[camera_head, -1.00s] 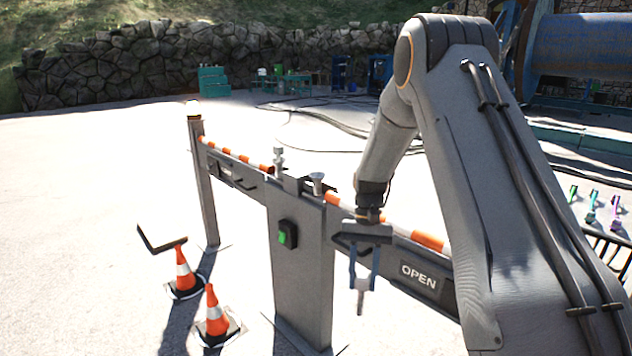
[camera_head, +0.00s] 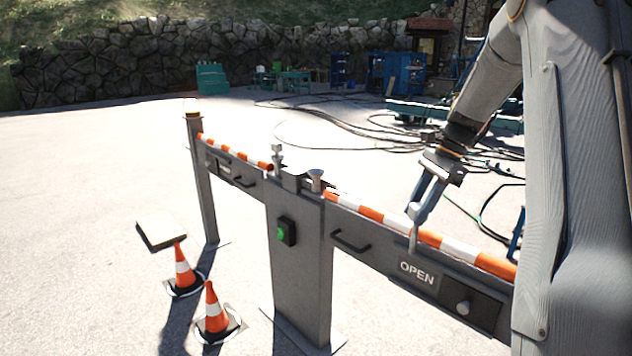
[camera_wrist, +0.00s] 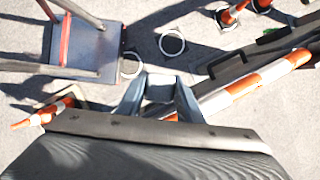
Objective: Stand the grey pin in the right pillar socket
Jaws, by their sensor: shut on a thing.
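My gripper (camera_head: 428,198) is shut on the grey pin (camera_head: 413,232), which hangs close to upright from the fingers. In the head view the pin overlaps the right striped rail, well to the right of the pillar; I cannot tell its exact height or depth. The grey pillar (camera_head: 300,265) has a funnel-shaped socket (camera_head: 316,182) at its top right, which looks empty. Another grey pin (camera_head: 277,158) stands at its top left. In the wrist view my fingers (camera_wrist: 160,100) close around a grey block-like part of the pin (camera_wrist: 160,87).
The right gate rail (camera_head: 455,247) carries orange and white stripes, a handle and an OPEN sign (camera_head: 417,273). A left striped rail (camera_head: 235,158) runs to a post (camera_head: 203,190). Two traffic cones (camera_head: 213,312) stand at the front left. Cables lie on the ground behind.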

